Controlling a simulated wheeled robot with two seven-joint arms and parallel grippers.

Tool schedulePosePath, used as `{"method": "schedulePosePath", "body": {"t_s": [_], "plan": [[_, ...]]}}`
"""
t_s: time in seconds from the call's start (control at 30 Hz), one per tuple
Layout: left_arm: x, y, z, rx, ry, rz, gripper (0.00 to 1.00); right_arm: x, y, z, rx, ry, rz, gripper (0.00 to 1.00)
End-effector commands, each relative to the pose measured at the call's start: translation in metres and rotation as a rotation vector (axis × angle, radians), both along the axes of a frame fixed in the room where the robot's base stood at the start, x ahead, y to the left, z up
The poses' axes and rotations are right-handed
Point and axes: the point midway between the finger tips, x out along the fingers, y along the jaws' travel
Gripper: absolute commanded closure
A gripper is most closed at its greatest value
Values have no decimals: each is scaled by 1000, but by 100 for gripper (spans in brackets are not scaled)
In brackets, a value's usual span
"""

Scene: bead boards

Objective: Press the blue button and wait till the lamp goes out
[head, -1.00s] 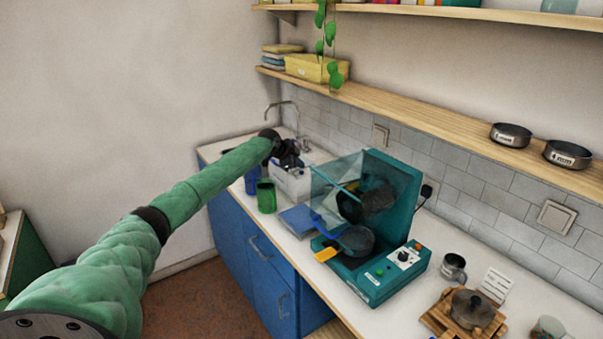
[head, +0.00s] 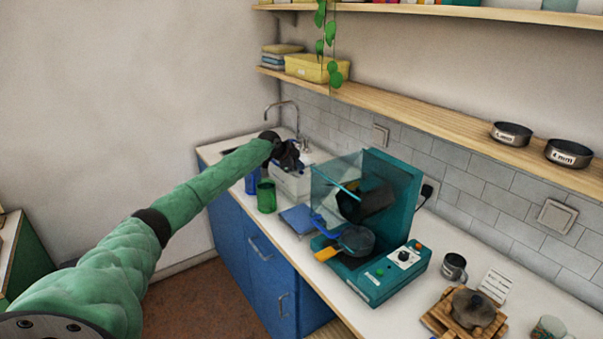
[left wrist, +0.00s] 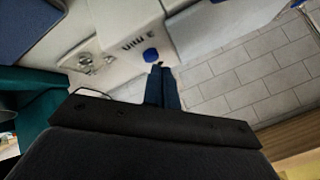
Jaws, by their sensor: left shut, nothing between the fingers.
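A round blue button (left wrist: 151,55) sits on a white appliance (left wrist: 200,20) in the left wrist view, beside printed letters that look like "3 MIN" upside down. The same white appliance (head: 288,184) stands near the sink in the head view. My left gripper (left wrist: 159,68) is shut and empty, its fingertips right beside the button in the picture. I cannot tell whether they touch it. In the head view the left gripper (head: 291,160) is over the appliance and hides the button. I cannot make out a lamp or whether one is lit. My right gripper is out of view.
A teal machine with a clear hood (head: 402,210) stands to the right of the white appliance. A blue tray (head: 297,219), a green cup (head: 266,197) and a blue cup (head: 252,181) are close by. A wooden shelf (head: 420,110) runs above the counter.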

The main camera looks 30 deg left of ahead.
Motion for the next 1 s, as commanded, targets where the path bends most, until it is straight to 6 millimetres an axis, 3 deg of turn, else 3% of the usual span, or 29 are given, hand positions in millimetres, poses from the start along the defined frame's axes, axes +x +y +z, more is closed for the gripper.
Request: {"method": "schedulePosePath", "body": {"t_s": [1.0], "plan": [[0, 0, -8, 0, 0, 0, 100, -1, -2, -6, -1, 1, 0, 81]]}}
